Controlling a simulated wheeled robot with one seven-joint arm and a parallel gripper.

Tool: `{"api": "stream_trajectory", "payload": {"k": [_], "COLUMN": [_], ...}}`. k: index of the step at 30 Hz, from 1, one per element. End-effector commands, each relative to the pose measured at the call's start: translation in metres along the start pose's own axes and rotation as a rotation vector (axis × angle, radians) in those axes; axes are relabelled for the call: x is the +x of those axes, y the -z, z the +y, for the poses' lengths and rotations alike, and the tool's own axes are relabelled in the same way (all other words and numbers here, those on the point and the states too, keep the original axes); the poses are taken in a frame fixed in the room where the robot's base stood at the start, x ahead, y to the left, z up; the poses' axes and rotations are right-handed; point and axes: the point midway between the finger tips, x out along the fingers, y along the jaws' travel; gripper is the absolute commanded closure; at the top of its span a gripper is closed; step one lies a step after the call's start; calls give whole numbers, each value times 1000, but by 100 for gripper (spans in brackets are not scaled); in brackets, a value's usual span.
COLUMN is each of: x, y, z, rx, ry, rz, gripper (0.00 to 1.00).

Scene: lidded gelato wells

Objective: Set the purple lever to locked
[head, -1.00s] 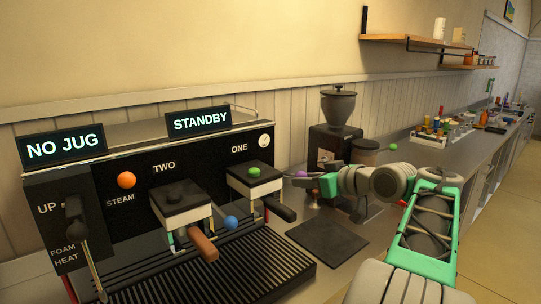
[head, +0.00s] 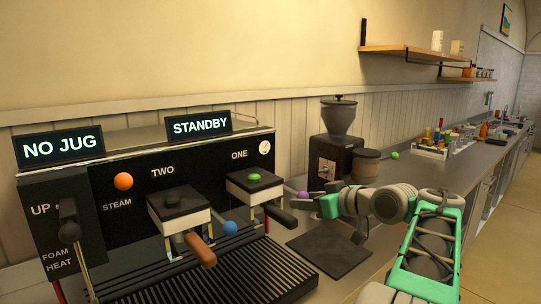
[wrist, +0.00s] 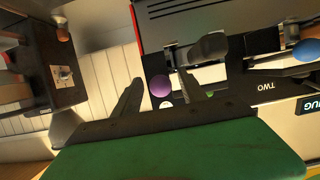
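The purple lever's ball knob (head: 303,195) shows at the right end of the espresso machine (head: 90,215), just beyond group ONE. Its shaft is hard to make out. My gripper (head: 316,202) is right beside the knob, on its right in the head view, with its fingers too small to read there. In the wrist view my gripper (wrist: 161,90) has its two dark fingers spread apart. The purple knob (wrist: 160,85) shows in the gap between them, nearer the right finger. I cannot tell whether a finger touches it. No locked marking is readable.
Portafilter handle ONE (head: 280,214) sticks out just left of my gripper. A blue ball (head: 230,228) and an orange ball (head: 123,181) are further left. The grinder (head: 335,145) stands behind my gripper. A black mat (head: 325,252) lies below on the counter.

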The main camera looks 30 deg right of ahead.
Motion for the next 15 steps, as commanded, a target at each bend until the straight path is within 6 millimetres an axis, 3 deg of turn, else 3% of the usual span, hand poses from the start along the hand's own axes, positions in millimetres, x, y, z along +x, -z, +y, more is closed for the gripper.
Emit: {"api": "stream_trajectory", "payload": {"k": [7, 15], "x": [-5, -40], "y": [-2, -15], "z": [1, 1], "rx": [0, 0], "ry": [-2, -4], "rz": [1, 1], "gripper": [51, 51]}}
